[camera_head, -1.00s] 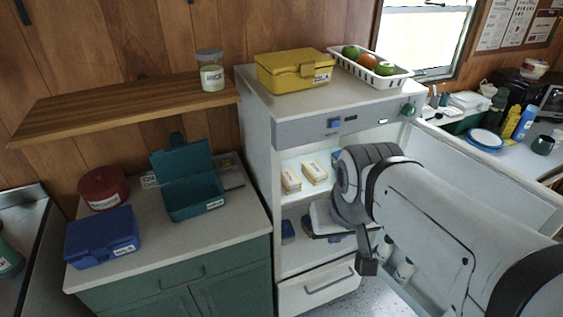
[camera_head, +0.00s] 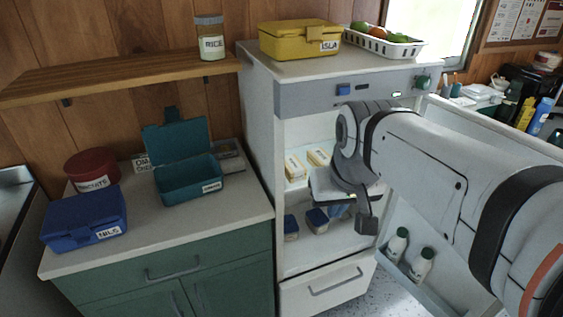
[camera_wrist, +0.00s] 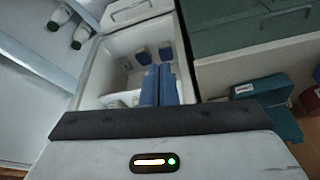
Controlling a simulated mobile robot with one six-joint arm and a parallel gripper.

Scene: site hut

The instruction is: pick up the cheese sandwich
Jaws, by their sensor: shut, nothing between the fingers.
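No sandwich can be told for certain. Two pale yellow packs, one on the left (camera_head: 294,166) and one on the right (camera_head: 318,156), lie side by side on the upper shelf of the open fridge; their labels are too small to read. My gripper (camera_head: 341,211) is in front of the fridge opening, below and right of these packs, with my wrist partly covering the shelf. In the wrist view its blue fingers (camera_wrist: 158,86) are together with nothing between them. Pale shapes beside the fingers in the wrist view are unclear.
Two blue-lidded tubs (camera_head: 291,226) (camera_head: 317,220) stand on the lower shelf. The open fridge door, with white bottles (camera_head: 397,245), is on the right. A teal lunch box (camera_head: 190,180) stands open on the left counter, near a blue box (camera_head: 85,220). A yellow box (camera_head: 299,40) sits on top.

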